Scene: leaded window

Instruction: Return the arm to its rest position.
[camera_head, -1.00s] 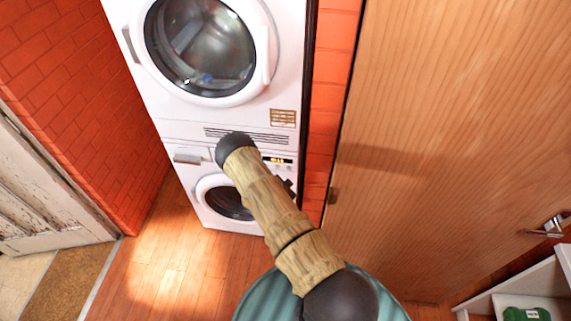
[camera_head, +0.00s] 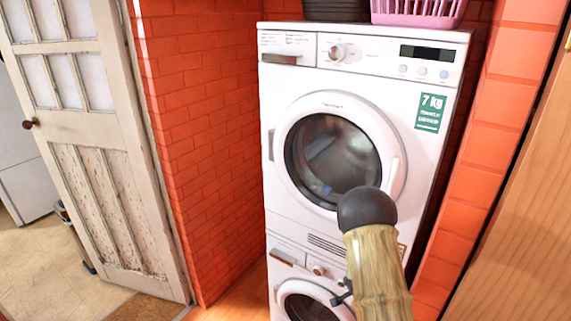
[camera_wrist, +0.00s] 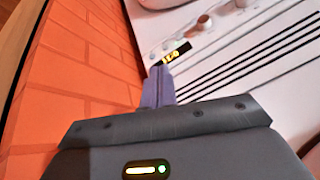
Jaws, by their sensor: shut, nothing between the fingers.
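My arm (camera_head: 380,265), wood-patterned with a dark rounded joint, rises at the lower right of the head view, in front of the stacked machines. Past the fingers are the lower machine's panel with a lit yellow display (camera_wrist: 177,53) and orange brick wall. In the head view the arm mostly hides the gripper; a small dark part shows left of the arm. I cannot tell whether the fingers touch the machine.
The upper white machine (camera_head: 290,120) stands on a lower one (camera_head: 286,283). A pink basket (camera_head: 418,12) and a dark container (camera_head: 335,9) sit on top. A brick wall (camera_head: 215,150) and a worn white door (camera_head: 95,150) are left. A wooden panel (camera_head: 520,240) is right.

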